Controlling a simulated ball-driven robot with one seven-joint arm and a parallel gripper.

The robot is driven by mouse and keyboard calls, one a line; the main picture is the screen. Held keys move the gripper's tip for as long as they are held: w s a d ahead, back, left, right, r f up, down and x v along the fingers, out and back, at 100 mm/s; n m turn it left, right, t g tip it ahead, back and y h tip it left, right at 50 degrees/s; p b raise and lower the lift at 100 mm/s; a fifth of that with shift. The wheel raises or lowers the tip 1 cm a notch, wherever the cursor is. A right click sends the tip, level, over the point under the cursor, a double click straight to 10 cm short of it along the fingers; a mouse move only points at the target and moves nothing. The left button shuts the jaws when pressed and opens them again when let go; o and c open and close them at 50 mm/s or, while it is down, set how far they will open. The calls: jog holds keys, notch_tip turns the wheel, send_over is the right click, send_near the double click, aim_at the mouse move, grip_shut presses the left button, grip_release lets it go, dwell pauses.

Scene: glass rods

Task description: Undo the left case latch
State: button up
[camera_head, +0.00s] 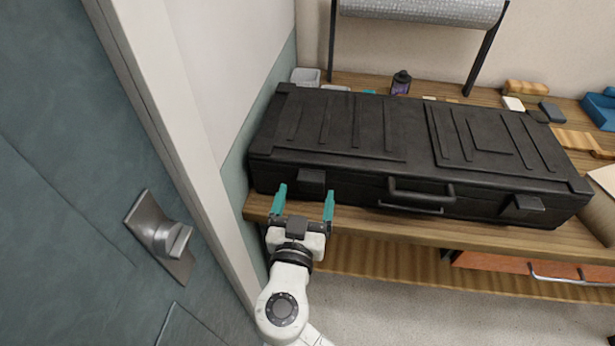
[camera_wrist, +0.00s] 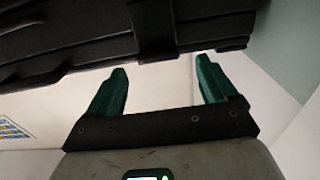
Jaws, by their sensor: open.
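A long black case (camera_head: 340,130) lies closed on a wooden bench. Its left latch (camera_head: 311,181) is a black block on the front face, left of the handle (camera_head: 421,190); it looks flat against the case. The right latch (camera_head: 522,205) is near the right end. My gripper (camera_head: 306,203) has teal fingers spread wide and empty, just in front of the left latch, which shows between the fingertips. In the wrist view the gripper (camera_wrist: 157,88) is open below a dark latch (camera_wrist: 154,30) on the case (camera_wrist: 70,40). Contact with the case cannot be told.
The wooden bench (camera_head: 258,209) has a narrow front edge before the case. A wall and a door with a metal handle (camera_head: 165,240) stand close on the left. A dark bottle (camera_head: 401,82) and a roll (camera_head: 425,10) are behind the case. An orange item (camera_head: 495,262) lies beneath.

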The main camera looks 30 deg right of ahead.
aim_at(310, 183)
jog(key=shift+p+x, duration=0.4)
jog(key=shift+x, duration=1.9)
jog(key=c, duration=1.5)
